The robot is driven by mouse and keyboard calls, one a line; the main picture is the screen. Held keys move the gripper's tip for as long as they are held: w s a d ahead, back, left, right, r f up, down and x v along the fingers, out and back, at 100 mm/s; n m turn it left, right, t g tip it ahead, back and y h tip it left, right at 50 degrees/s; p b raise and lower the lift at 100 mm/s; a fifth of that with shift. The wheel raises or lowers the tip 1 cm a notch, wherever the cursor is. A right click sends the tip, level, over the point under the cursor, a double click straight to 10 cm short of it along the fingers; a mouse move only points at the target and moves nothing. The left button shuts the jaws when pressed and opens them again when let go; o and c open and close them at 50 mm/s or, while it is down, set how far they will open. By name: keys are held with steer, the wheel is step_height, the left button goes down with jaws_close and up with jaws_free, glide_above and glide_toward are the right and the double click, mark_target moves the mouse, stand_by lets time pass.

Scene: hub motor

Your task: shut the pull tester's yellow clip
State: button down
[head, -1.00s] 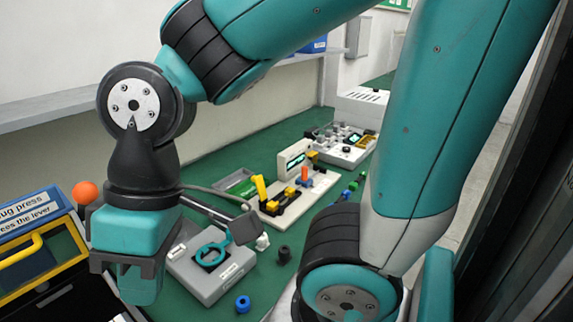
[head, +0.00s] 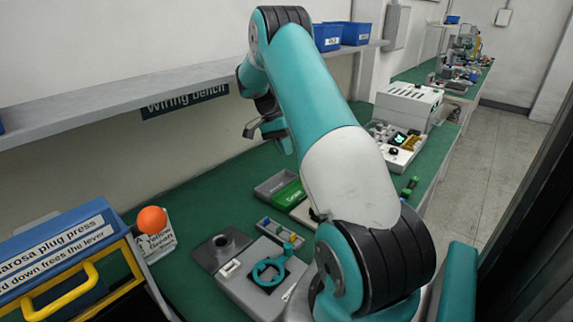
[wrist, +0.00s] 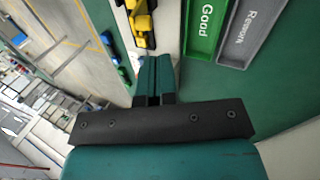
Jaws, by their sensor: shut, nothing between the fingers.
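In the wrist view, yellow and black parts (wrist: 143,22) sit on a white board at the top edge. They look like part of the pull tester, but the view cuts them off. I cannot tell which part is the clip or how it stands. In the head view my arm hides most of the tester; only a pale corner of its board (head: 302,213) shows. My gripper (wrist: 154,82) is shut and empty, with its fingertips just short of the yellow parts in the picture. In the head view my gripper (head: 284,142) is raised above the bench, beyond my arm.
A green "Good" tray (wrist: 203,30) and a grey "Rework" tray (wrist: 240,40) lie beside the board. A grey fixture with a teal ring (head: 268,271) stands at the front. The plug press (head: 65,265) with an orange ball (head: 151,220) is at left. A shelf (head: 190,82) runs behind.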

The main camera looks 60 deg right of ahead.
steer(key=p+x, duration=0.1)
steer(key=x, duration=0.8)
steer(key=shift+s+d+f, duration=0.2)
steer(key=shift+s+f, duration=0.05)
steer(key=shift+s, duration=0.1)
